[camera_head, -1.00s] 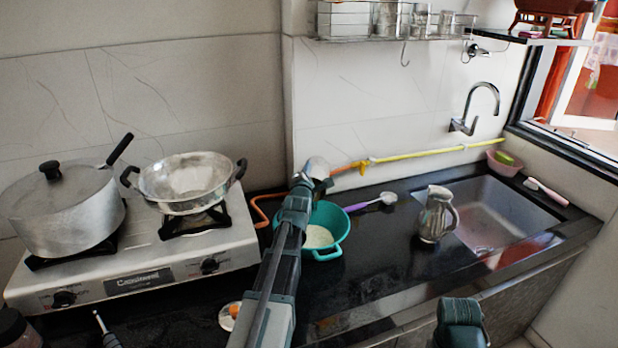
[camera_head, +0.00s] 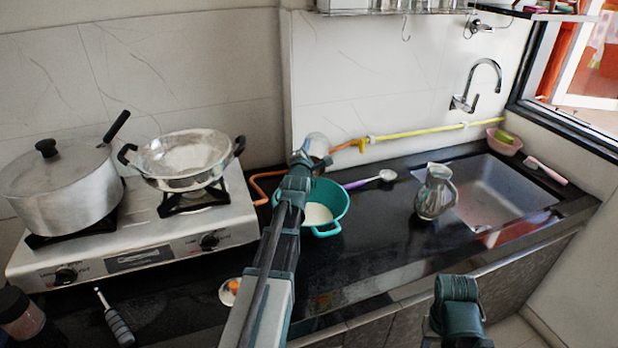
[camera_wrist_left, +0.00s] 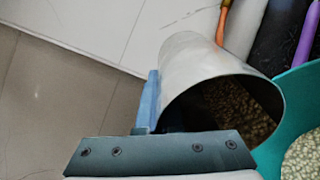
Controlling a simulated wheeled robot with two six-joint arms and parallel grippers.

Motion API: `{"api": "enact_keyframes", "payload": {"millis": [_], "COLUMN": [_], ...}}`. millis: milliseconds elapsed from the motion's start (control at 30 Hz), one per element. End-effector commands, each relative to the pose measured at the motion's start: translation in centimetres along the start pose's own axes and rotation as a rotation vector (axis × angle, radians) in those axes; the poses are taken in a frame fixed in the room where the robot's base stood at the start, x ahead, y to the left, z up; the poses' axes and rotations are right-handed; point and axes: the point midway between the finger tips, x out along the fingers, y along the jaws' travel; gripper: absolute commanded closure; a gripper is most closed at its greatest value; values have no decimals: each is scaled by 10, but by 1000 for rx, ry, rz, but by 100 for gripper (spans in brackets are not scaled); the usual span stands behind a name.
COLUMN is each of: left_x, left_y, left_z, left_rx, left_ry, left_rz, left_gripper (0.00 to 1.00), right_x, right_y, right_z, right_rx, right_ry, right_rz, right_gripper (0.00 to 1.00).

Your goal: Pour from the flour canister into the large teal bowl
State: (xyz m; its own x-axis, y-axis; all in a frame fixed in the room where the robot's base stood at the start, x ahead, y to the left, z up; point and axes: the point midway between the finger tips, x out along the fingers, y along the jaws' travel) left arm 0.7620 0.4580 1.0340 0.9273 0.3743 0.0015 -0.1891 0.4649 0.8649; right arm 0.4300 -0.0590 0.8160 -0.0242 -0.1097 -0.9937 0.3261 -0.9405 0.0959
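The large teal bowl (camera_head: 330,196) stands on the black counter, partly hidden behind my left arm. Pale contents (camera_head: 318,213) lie in it. The flour canister (camera_head: 315,146) is above the bowl's far left side, small and partly hidden in the head view. In the left wrist view the canister (camera_wrist_left: 187,62) is a pale metal cylinder, tilted with its mouth toward the bowl (camera_wrist_left: 296,92), and grainy contents (camera_wrist_left: 240,107) show inside. My left gripper (camera_head: 302,163) is shut on the canister; a blue finger shows against its side in the wrist view.
A stove with a lidded pot (camera_head: 62,190) and a steel wok (camera_head: 185,160) is on the left. A purple-handled spoon (camera_head: 370,180) lies right of the bowl, then a metal jug (camera_head: 435,195) beside the sink (camera_head: 500,195). The front counter between bowl and jug is clear.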

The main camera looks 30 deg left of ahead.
Motion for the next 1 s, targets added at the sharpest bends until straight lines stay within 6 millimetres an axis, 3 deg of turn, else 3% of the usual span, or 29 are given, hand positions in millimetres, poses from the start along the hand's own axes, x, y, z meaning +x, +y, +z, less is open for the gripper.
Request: {"api": "enact_keyframes", "payload": {"millis": [500,1000], "left_x": [-8,-10], "left_y": [4,7], "left_z": [3,4], "left_rx": [0,0], "left_ry": [-46,-58], "left_rz": [84,107], "left_gripper": [100,100], "right_x": [16,18], "right_y": [-2,-2], "right_z": [-1,-1], "right_rx": [0,0], "right_ry": [0,0], "right_rz": [0,0], "right_gripper": [50,50]}}
